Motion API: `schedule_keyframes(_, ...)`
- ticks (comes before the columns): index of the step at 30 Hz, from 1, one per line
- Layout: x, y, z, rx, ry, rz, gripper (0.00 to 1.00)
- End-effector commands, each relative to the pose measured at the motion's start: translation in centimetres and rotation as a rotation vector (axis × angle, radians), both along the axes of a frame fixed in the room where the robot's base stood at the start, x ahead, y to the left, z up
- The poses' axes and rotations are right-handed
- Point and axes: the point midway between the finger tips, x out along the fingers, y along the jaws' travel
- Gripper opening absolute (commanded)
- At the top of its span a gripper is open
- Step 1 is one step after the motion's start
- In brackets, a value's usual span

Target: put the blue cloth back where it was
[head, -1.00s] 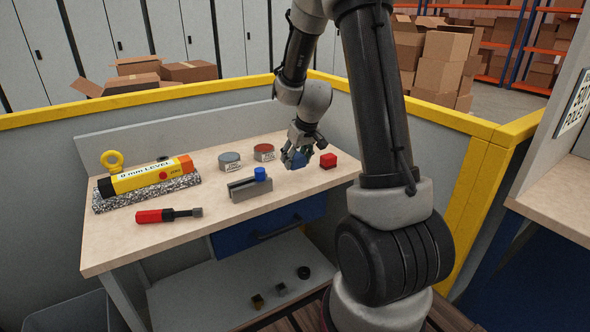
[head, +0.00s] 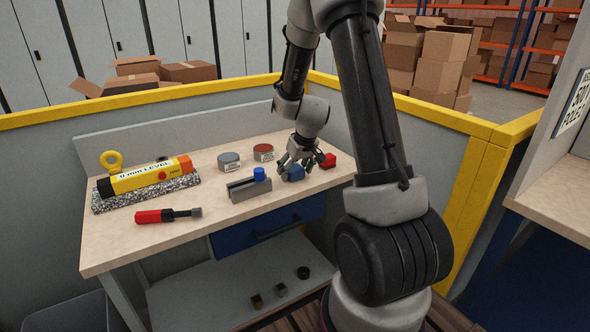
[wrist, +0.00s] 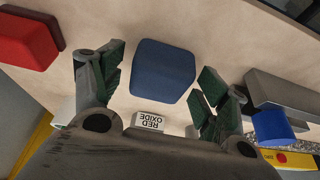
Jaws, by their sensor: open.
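The blue cloth (wrist: 163,72) lies on the wooden table as a flat, rounded square in the wrist view. It also shows in the head view (head: 296,174), partly hidden by my gripper. My gripper (wrist: 157,78) is open, with one finger on each side of the cloth and bare table showing between each finger and the cloth. In the head view my gripper (head: 295,168) points down at the table's right part, just over the cloth.
A red block (head: 328,161) lies close to the right of my gripper. Two tins (head: 263,152) stand behind. A yellow level (head: 150,176) and a red-handled tool (head: 165,215) lie further left.

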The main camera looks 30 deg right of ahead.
Motion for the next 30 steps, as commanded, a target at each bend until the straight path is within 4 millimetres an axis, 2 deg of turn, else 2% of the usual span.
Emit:
schedule_keyframes(5, 0.0, 0.0, 0.2, 0.000, 0.000, 0.001, 0.74)
schedule_keyframes(8, -0.3, 0.0, 1.0, 0.000, -0.002, 0.001, 0.74)
schedule_keyframes(18, -3.0, -0.1, 7.8, -0.001, -0.005, 0.001, 0.74)
schedule_keyframes(21, -3.7, -0.1, 9.4, -0.002, -0.004, 0.001, 0.74)
schedule_keyframes(26, -4.5, -0.1, 11.0, 0.000, -0.001, 0.001, 0.74)
schedule_keyframes(30, -6.0, 0.8, 13.3, 0.004, -0.005, 0.005, 0.74)
